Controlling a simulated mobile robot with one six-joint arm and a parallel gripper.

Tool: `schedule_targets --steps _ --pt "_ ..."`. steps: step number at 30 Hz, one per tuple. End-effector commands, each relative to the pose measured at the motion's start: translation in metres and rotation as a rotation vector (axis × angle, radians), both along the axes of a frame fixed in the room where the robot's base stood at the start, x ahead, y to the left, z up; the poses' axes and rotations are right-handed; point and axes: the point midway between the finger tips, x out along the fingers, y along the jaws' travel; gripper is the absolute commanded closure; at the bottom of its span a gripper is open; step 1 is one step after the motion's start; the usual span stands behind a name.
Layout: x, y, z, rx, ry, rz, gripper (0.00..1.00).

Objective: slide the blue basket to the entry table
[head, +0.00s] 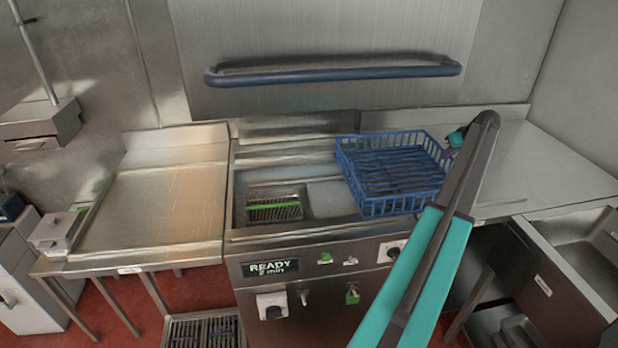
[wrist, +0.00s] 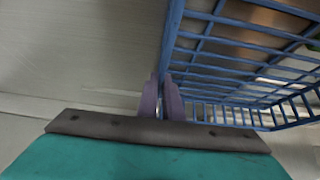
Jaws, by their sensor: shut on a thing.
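The blue basket (head: 378,205) is a wire basket at the right end of the machine's top, reaching to the edge of the right-hand steel table (head: 545,170). Another steel table (head: 150,205) stands left of the machine. The pictures do not say which is the entry table. My gripper (head: 449,150) is at the basket's far right corner, partly hidden by my arm. In the wrist view my gripper's purple fingers (wrist: 161,100) are shut on the blue basket's (wrist: 235,60) corner or rim.
The machine (head: 335,270) has a READY display and a bay with a green-edged grate (head: 273,207). A blue handle bar (head: 335,74) crosses above. A sink (head: 590,245) is at the right. The left table is bare.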

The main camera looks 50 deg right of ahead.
Motion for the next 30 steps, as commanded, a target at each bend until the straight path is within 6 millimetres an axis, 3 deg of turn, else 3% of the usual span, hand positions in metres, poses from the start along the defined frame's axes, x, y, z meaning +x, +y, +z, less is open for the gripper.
schedule_targets --steps 12,23,24,27,30 --pt "-0.010 -0.015 0.004 0.000 -0.002 -0.002 1.00" --pt "-0.012 -0.016 0.001 0.000 -0.002 -0.002 1.00" --pt "-0.012 -0.016 0.001 0.000 -0.002 -0.002 0.89" --pt "-0.012 -0.016 0.001 -0.001 -0.002 -0.001 0.72" --pt "-0.012 -0.016 0.000 0.000 -0.001 -0.001 0.72"
